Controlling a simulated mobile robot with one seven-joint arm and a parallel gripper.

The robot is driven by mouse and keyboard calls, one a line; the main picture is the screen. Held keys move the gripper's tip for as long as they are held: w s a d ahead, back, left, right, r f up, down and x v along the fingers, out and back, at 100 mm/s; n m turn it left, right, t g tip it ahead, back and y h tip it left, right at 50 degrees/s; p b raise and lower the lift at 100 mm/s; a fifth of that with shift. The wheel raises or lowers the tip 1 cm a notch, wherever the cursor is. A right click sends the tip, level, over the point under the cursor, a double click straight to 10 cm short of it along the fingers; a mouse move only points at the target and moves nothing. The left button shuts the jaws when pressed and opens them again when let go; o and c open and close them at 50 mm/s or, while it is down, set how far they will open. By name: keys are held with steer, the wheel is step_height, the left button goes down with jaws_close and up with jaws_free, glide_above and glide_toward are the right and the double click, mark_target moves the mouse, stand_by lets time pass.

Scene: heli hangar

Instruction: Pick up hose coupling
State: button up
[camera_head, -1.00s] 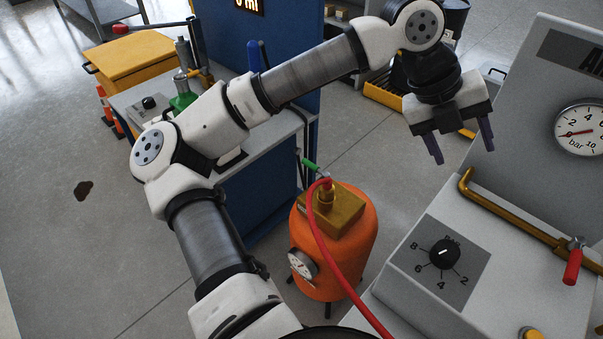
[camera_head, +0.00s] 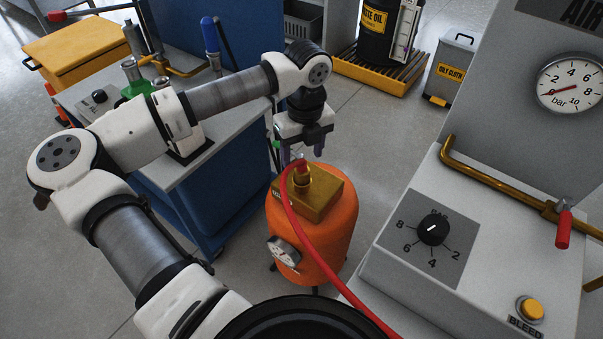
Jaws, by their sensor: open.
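The hose coupling (camera_head: 301,174) is a small brass-coloured fitting at the end of the red hose (camera_head: 298,220), on top of the brass block (camera_head: 318,198) of the orange tank (camera_head: 315,235). My gripper (camera_head: 303,153) points down with its fingers apart. It is just above and behind the coupling in the picture, and it seems to hold nothing. The fingertips come close to the top of the hose; I cannot tell whether they touch it.
A grey panel with a black knob (camera_head: 434,230), a yellow button (camera_head: 530,308) and a red-handled brass valve (camera_head: 563,226) stands at the right. A blue cabinet (camera_head: 190,205) with a grey top is at the left. An oil drum on a yellow pallet (camera_head: 385,75) stands behind.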

mark_target(303, 162)
step_height(303, 162, down, 5)
steer(key=shift+s+f, duration=0.1)
steer(key=shift+f, duration=0.05)
steer(key=c, duration=1.2)
